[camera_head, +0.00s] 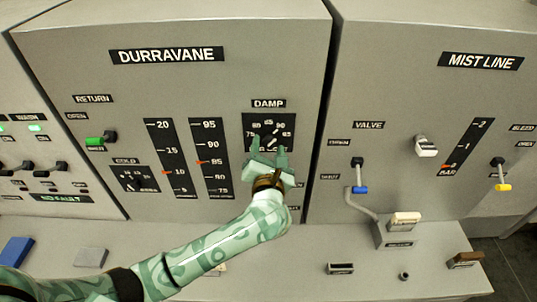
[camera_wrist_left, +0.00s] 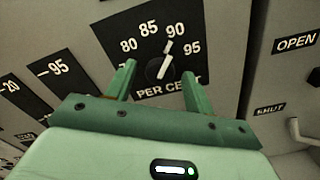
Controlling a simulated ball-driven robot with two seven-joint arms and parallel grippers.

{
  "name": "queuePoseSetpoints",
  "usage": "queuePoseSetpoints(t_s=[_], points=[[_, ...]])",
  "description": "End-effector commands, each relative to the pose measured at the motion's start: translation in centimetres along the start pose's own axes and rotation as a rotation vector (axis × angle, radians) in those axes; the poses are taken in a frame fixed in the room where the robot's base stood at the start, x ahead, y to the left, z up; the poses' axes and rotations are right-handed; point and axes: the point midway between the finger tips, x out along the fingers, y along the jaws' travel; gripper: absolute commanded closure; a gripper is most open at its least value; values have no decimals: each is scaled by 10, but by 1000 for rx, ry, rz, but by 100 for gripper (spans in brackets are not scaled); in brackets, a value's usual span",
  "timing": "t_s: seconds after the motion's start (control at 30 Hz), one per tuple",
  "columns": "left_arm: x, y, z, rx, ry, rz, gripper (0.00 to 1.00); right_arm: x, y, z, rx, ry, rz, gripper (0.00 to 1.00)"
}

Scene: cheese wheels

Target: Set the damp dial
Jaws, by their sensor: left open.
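The damp dial (camera_head: 268,138) is on the grey DURRAVANE panel, under a DAMP label (camera_head: 268,104). In the left wrist view, its dark round knob (camera_wrist_left: 158,70) has a white pointer aimed up and slightly right, close to the 90 mark on the black PER CENT scale (camera_wrist_left: 137,48). My left gripper (camera_head: 268,154) is green, open and in front of the dial's lower part. In the left wrist view, its fingers (camera_wrist_left: 159,74) stand either side of the knob, with visible gaps. I cannot tell how far the fingertips are from the panel. My right gripper is not in view.
Two vertical gauges (camera_head: 211,160) and a COLD dial (camera_head: 134,179) are left of the damp dial. A green-handled RETURN lever (camera_head: 95,141) is further left. The MIST LINE panel (camera_head: 400,90) is on the right, with a blue-tipped valve lever (camera_head: 359,189). A ledge runs below.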

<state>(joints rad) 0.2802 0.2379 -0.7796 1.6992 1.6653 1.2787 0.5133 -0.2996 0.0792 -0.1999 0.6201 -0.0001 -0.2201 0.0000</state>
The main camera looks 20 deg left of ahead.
Motion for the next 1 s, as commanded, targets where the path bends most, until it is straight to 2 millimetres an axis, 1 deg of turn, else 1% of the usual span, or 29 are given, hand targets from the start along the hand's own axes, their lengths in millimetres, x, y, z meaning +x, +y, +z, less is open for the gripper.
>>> queuePoseSetpoints(t_s=[0.07,0.17,0.27,0.3,0.5,0.63,0.7,0.8,1.0], points=[[-5,0,0,0,2,-2,47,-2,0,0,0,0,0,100],[-20,0,1,-1,3,-4,47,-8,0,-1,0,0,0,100],[-44,0,1,-1,5,-4,47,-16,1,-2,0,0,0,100],[-55,1,1,-1,5,-5,47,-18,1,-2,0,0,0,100],[-110,0,0,-1,5,-4,47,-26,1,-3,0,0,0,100],[-137,0,0,-1,5,-2,47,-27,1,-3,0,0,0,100],[-148,0,-1,0,3,-2,47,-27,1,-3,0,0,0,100],[-158,-1,0,0,2,-2,47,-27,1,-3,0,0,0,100],[-162,0,0,-1,1,-1,47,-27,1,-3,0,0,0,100]])
